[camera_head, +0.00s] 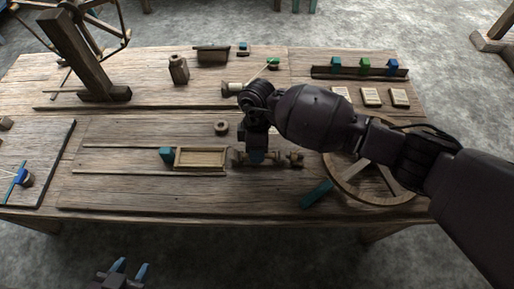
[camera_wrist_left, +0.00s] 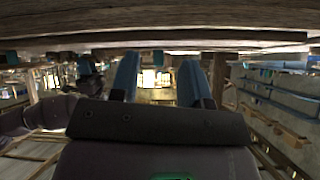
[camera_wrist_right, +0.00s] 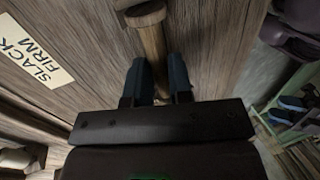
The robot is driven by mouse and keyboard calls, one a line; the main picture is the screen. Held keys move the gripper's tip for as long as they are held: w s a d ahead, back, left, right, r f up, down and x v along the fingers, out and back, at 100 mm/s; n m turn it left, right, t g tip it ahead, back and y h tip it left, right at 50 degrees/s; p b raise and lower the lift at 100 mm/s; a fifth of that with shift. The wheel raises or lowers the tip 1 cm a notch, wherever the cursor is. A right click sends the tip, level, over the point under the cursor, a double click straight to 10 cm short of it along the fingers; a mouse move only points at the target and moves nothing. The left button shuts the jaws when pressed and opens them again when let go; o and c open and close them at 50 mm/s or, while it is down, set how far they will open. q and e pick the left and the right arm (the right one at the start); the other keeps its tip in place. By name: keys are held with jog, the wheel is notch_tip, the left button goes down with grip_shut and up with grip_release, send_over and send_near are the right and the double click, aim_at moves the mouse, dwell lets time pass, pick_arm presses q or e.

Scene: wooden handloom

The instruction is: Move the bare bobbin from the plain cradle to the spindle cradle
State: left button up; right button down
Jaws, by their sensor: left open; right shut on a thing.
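My right gripper (camera_head: 257,160) is low over the front middle of the table. It is shut on a wooden rod-like piece with a wider round end, which looks like the bare bobbin (camera_wrist_right: 152,42); the blue fingers (camera_wrist_right: 160,78) lie on either side of its shaft. In the head view, wooden parts (camera_head: 294,160) show on both sides of this gripper, but I cannot tell cradle from bobbin there. The gripper hides the middle, and I cannot tell whether the bobbin touches a support. My left gripper (camera_head: 130,270) is open and empty, in front of the table edge.
A small wooden ring (camera_head: 221,127) and a pale cylinder (camera_head: 231,89) lie behind. A "SLACK FIRM" label (camera_wrist_right: 40,62) is nearby.

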pick_arm(q)
jog(key=shift+w+r, duration=0.1)
pick_arm(e)
jog(key=c, duration=0.9)
grip_release()
jog(key=shift+c, duration=0.2)
jog(key=shift+w+r, duration=0.15)
jog(key=shift+r, duration=0.15)
jog(key=p+v, duration=0.1)
jog(key=v, duration=0.3)
jog(key=shift+r+p, duration=0.2)
jog(key=shift+p, duration=0.15)
pick_arm(q)
jog(key=shift+s+a+r+n+p, duration=0.15)
jog(key=shift+s+a+n+p, duration=0.3)
jog(key=shift+s+p, duration=0.35)
pick_arm(e)
jog(key=v, duration=0.5)
jog(key=shift+w+r, duration=0.15)
jog(key=shift+r, duration=0.2)
pick_arm(q)
jog(key=shift+w+d+r, duration=0.1)
jog(key=shift+w+r, duration=0.05)
jog(key=shift+w, duration=0.1)
